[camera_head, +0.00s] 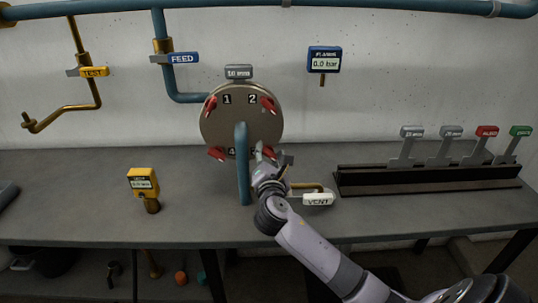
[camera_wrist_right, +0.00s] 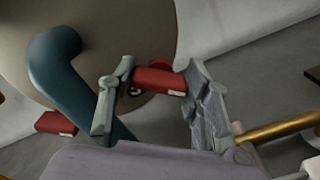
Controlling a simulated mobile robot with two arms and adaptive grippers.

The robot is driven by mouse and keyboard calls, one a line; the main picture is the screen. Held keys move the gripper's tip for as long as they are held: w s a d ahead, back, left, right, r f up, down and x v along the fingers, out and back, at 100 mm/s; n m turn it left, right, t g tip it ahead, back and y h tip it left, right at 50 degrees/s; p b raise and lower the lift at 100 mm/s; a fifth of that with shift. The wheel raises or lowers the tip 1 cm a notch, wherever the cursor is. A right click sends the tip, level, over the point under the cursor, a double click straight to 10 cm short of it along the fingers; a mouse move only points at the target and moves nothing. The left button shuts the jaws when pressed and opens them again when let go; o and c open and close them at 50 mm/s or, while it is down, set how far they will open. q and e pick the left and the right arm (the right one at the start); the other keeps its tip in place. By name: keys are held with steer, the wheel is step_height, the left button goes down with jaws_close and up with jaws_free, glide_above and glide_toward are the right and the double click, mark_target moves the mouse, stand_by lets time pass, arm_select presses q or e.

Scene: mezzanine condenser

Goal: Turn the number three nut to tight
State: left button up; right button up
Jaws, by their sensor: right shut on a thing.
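The round flange (camera_head: 222,125) stands upright on the bench with red nuts near its rim. The labels 1, 2 and 4 show; the lower right label is mostly hidden by my gripper. My right gripper (camera_head: 268,160) is at the lower right nut, number three by its place. In the wrist view this red nut (camera_wrist_right: 158,80) sits between the two fingers, and the gripper is shut on it. The lower left nut (camera_head: 216,153) has the 4 beside it and also shows in the wrist view (camera_wrist_right: 55,123). My left gripper is not in view.
A blue pipe (camera_head: 242,175) runs down in front of the flange, just left of my gripper. The white VENT handle (camera_head: 318,199) on a brass pipe is close on the right. A rack (camera_head: 430,179) holds several tagged tools. A yellow gauge (camera_head: 143,181) stands left.

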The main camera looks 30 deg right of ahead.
steer(key=shift+m, duration=0.3)
steer(key=m, duration=0.3)
steer(key=shift+f+m, duration=0.1)
steer(key=shift+m, duration=0.2)
steer(key=m, duration=0.3)
steer(key=shift+m+b, duration=0.3)
steer(key=shift+b, duration=0.05)
steer(key=m, duration=0.4)
steer(key=shift+f+m+b, duration=0.1)
steer(key=shift+m+b, duration=0.2)
steer(key=shift+b, duration=0.1)
steer(key=shift+m, duration=1.8)
steer(key=shift+b, duration=0.3)
steer(key=o, duration=1.2)
steer(key=shift+c, duration=0.2)
